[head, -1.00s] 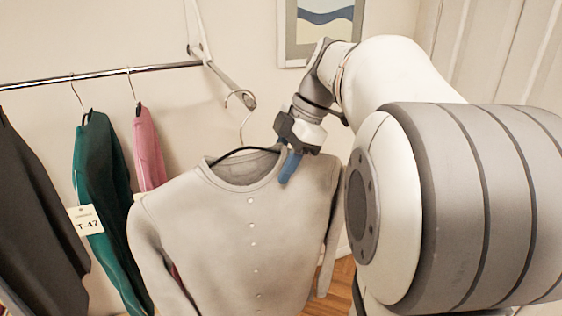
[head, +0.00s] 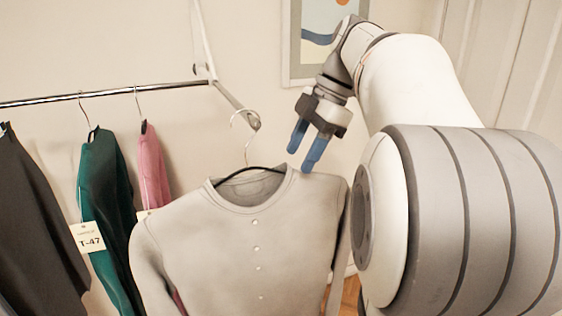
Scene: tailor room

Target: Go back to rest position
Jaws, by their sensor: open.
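My gripper (head: 305,155) is open and empty, with two blue fingers pointing down. It is just above the right shoulder of a light grey buttoned garment (head: 245,240), close to the collar and apart from it as far as I can tell. The garment hangs on a dark hanger (head: 250,170) whose metal hook (head: 243,122) rises to the knobbed end of the rail. Whether the hook is seated on the rail is hard to tell. My arm comes in from the right.
A metal rail (head: 100,95) runs along the wall at the left. A framed picture (head: 300,70) is on the wall behind my gripper.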

